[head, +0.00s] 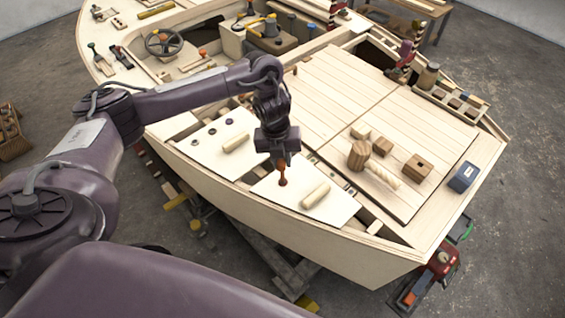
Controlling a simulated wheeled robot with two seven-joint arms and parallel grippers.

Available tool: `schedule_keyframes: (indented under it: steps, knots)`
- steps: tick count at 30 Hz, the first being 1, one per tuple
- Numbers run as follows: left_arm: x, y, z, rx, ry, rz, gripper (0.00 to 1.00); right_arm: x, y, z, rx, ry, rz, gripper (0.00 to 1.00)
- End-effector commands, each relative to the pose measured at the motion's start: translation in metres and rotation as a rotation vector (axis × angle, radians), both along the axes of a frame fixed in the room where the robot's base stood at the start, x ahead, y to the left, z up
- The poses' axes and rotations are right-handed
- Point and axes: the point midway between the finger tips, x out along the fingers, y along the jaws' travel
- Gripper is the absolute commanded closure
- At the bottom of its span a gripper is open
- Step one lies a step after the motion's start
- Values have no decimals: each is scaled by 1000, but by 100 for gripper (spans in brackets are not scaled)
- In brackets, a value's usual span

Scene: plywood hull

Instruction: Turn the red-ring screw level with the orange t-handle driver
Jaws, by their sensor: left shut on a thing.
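My left gripper (281,160) points down over the pale triangular front panel of the plywood hull. It is shut on the orange t-handle driver (282,171), which stands about upright below the fingers. The driver's lower end is at a small dark red spot (283,183) on the panel (270,188). This looks like the red-ring screw, but ring, screw head and driver tip are too small to tell apart. I cannot tell whether the tip sits in the screw. My right gripper is not in view.
A wooden handle (315,195) lies on the same panel, right of the driver. A neighbouring panel (210,150) has another handle and several dark round fittings. A mallet (360,154), wooden blocks (417,167) and a blue box (464,177) stand on the deck at right.

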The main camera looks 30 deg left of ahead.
Motion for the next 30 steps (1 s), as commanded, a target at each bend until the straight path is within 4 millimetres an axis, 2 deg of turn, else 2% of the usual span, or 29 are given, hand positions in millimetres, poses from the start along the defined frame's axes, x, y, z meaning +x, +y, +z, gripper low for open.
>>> schedule_keyframes:
  steps: [1, 2, 7, 30]
  knots:
    - [1, 1, -5, 0, -2, -65, 100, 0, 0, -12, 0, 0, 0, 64]
    - [1, 1, -5, -1, -3, -103, 100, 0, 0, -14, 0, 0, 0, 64]
    - [0, 2, -1, 0, 0, -209, 100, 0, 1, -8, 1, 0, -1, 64]
    - [-1, 2, 10, 0, 0, -191, 100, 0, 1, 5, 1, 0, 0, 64]
